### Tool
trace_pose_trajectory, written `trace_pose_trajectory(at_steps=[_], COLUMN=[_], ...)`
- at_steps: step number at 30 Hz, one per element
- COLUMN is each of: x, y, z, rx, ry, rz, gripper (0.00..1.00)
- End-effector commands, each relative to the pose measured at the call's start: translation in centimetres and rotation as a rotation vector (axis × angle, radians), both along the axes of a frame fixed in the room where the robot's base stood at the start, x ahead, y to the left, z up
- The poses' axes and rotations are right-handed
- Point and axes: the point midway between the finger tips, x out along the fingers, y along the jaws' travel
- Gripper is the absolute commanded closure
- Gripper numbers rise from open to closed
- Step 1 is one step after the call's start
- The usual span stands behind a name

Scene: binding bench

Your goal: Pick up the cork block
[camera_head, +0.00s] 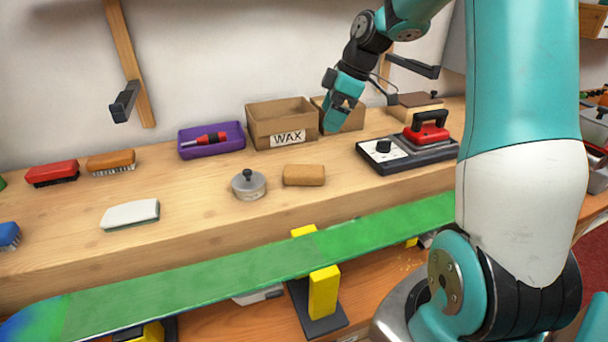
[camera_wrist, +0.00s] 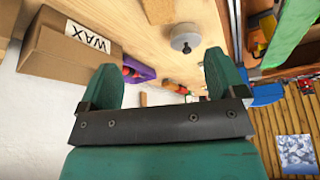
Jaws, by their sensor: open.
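The cork block (camera_head: 304,175) is a tan rounded block lying on the wooden bench, just right of a round grey metal pot (camera_head: 249,184). In the wrist view the cork block (camera_wrist: 158,11) is partly cut off by the top edge, with the pot (camera_wrist: 185,38) to its right. My gripper (camera_head: 338,116) is raised above the back of the bench, by the cardboard boxes, behind and above the cork block. In the wrist view its two teal fingers (camera_wrist: 165,78) are spread apart with nothing held between them.
A cardboard WAX box (camera_head: 282,123) and a purple tray (camera_head: 211,140) with a red tool stand behind the block. A waxing iron on its base (camera_head: 405,152) is to the right. Brushes and a white-green pad (camera_head: 130,215) lie left. A green board (camera_head: 250,255) runs along the front.

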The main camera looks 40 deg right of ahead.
Motion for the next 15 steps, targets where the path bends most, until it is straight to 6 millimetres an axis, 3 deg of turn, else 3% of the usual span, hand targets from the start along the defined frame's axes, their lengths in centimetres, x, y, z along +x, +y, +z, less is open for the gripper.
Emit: trace_pose_trajectory(at_steps=[3, 15], x=[0.4, 2.3], y=[-0.4, 2.3], z=[-1.4, -9.3], rx=[-0.001, -0.001], ry=[-0.002, 0.000], rz=[0.006, 0.005], gripper=[0.11, 0.11])
